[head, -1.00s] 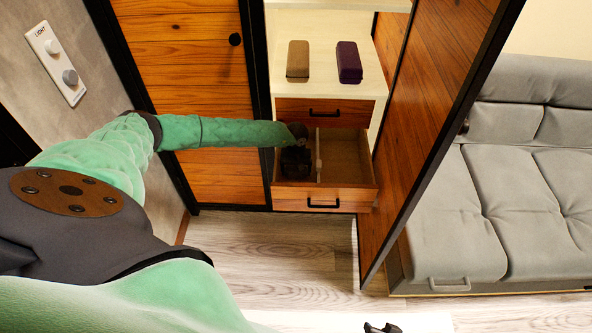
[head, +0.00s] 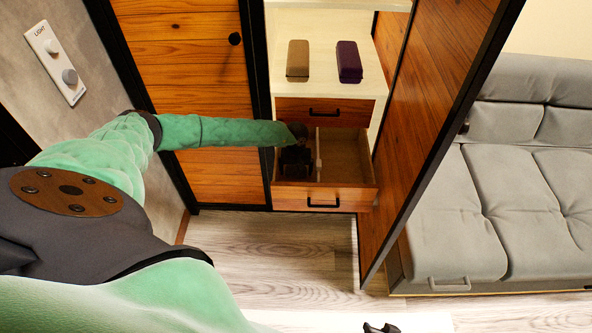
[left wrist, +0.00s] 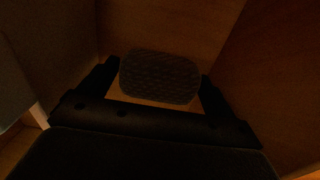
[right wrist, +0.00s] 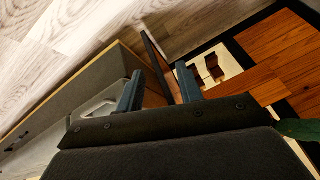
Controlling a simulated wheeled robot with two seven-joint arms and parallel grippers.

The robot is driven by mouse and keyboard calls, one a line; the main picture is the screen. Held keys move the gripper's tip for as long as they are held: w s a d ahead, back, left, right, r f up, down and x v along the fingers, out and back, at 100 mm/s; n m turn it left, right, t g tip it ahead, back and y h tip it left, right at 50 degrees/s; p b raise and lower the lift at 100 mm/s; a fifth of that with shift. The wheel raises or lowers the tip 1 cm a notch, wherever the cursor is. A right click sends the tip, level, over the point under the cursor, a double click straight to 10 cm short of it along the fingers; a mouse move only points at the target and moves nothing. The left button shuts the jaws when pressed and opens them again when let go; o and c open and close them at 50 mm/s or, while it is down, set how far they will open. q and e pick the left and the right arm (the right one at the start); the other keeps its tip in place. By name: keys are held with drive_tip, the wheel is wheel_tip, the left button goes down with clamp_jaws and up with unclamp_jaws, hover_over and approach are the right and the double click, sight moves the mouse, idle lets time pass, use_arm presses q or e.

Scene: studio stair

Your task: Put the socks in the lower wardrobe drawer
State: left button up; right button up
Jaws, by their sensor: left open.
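The lower wardrobe drawer (head: 325,197) is pulled open, with a divider (head: 319,155) between its left and right compartments. My left gripper (head: 296,165) is down in the left compartment. In the left wrist view a dark grey, ribbed, rounded bundle that looks like socks (left wrist: 160,78) lies between the fingers of my left gripper (left wrist: 157,85), which are open. Whether the fingers touch it is too dark to tell. In the head view my gripper hides the bundle. My right gripper (right wrist: 158,90) is open and empty, away from the wardrobe.
A closed upper drawer (head: 322,112) sits above the open one. A brown oblong item (head: 298,60) and a purple one (head: 349,62) lie on the shelf above. An open wooden door (head: 425,130) stands right of the drawer, with a grey sofa (head: 510,200) beyond it.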

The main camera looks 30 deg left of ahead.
use_arm(q)
wheel_tip(320, 180, up, 3)
drive_tip(key=shift+w+f, duration=0.1)
drive_tip(key=shift+f, duration=0.05)
wheel_tip(320, 180, up, 8)
drive_tip(key=shift+r+b, duration=0.2)
drive_tip(key=shift+b, duration=0.4)
drive_tip(key=shift+r, duration=0.55)
use_arm(e)
drive_tip(key=shift+w+a+f, duration=0.1)
drive_tip(key=shift+f, duration=1)
drive_tip(key=shift+w+a+f, duration=0.1)
drive_tip(key=shift+f, duration=0.95)
drive_tip(key=shift+w+r, duration=0.15)
drive_tip(key=shift+r, duration=0.15)
